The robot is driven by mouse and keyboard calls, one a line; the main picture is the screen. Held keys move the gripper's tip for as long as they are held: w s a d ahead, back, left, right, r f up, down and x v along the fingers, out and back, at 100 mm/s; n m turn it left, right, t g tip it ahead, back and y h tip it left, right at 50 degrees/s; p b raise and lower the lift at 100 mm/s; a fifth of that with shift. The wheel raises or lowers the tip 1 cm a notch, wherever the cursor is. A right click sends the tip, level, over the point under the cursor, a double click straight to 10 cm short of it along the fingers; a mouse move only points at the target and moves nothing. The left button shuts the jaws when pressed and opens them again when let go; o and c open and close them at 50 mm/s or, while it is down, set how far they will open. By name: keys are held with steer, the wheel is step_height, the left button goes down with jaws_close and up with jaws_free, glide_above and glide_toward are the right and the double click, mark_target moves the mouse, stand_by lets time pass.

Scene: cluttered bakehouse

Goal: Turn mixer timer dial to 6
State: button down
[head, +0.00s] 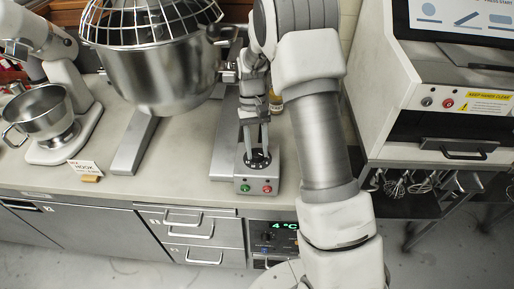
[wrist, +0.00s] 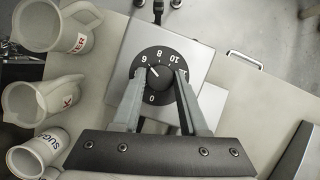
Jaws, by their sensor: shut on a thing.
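The timer dial (wrist: 158,77) is a round black disc with white numbers and a central knob (wrist: 160,76). A white mark on the knob points up and left, toward the 6. Part of the number ring is hidden by a finger. In the head view the dial (head: 257,158) sits on a grey control box (head: 256,176) with a green and a red button. My gripper (wrist: 160,82) is shut on the knob, one finger on each side, and also shows reaching down onto the dial in the head view (head: 257,150). The large mixer bowl (head: 160,75) stands to the left.
A smaller mixer bowl (head: 40,112) and a hook sign (head: 84,168) stand at left on the counter. A white machine (head: 455,100) is at right, with whisks (head: 420,185) below. White jugs (wrist: 55,25) and a sugar container (wrist: 38,153) line the wrist view's left.

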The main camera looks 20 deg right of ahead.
steer(key=shift+c, duration=2.2)
jaws_free()
steer(key=v, duration=1.7)
steer(key=shift+r, duration=0.25)
